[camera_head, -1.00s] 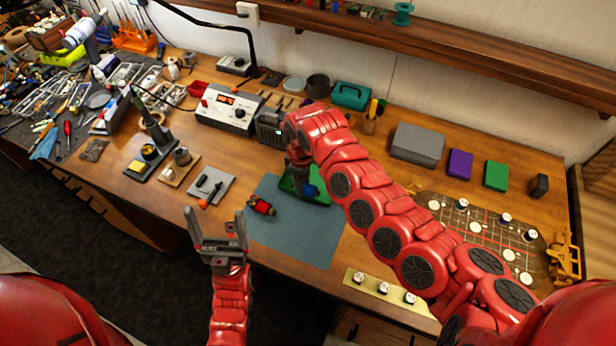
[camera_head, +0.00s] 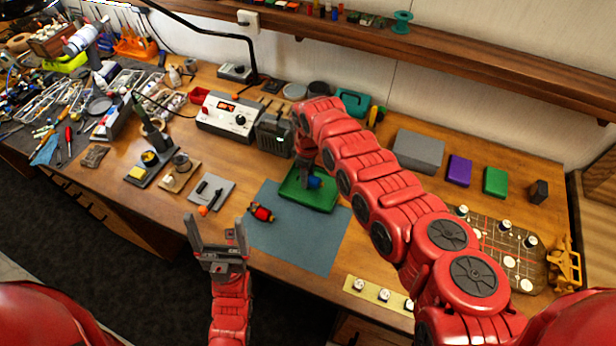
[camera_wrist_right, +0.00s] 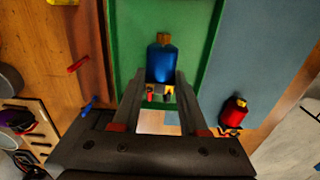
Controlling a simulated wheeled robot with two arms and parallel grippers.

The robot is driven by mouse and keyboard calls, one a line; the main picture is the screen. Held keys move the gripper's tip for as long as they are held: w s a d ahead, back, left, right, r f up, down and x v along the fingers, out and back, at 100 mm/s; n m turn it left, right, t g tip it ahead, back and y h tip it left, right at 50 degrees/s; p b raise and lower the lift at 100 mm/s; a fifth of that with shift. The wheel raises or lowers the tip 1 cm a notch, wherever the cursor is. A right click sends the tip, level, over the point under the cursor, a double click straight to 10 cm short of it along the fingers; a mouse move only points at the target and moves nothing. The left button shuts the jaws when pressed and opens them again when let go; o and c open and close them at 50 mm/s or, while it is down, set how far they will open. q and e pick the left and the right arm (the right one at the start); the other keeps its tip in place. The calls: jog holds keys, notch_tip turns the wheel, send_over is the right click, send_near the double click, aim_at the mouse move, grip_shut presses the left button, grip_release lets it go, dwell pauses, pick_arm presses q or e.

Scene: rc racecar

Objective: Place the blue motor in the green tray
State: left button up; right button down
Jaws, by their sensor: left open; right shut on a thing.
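The blue motor (camera_head: 314,182) is between the fingers of my right gripper (camera_head: 304,180), over the green tray (camera_head: 322,200). In the right wrist view the blue motor (camera_wrist_right: 161,62) shows between the fingertips (camera_wrist_right: 160,85), with the tray's green rim (camera_wrist_right: 205,85) around it. My right gripper is shut on the motor. I cannot tell whether the motor touches the tray floor. My left gripper (camera_head: 214,236) is open and empty, its fingers pointing up near the table's front edge.
A red motor (camera_head: 262,214) lies on the blue-grey mat (camera_head: 300,245), left of the tray. It also shows in the right wrist view (camera_wrist_right: 235,110). A power supply (camera_head: 228,112) and a dark box (camera_head: 272,132) stand behind the tray. The mat's front part is clear.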

jog(key=shift+f, duration=0.9)
jog(key=shift+f+b, duration=0.15)
jog(key=shift+b, duration=0.25)
jog(key=shift+c, duration=2.2)
grip_release()
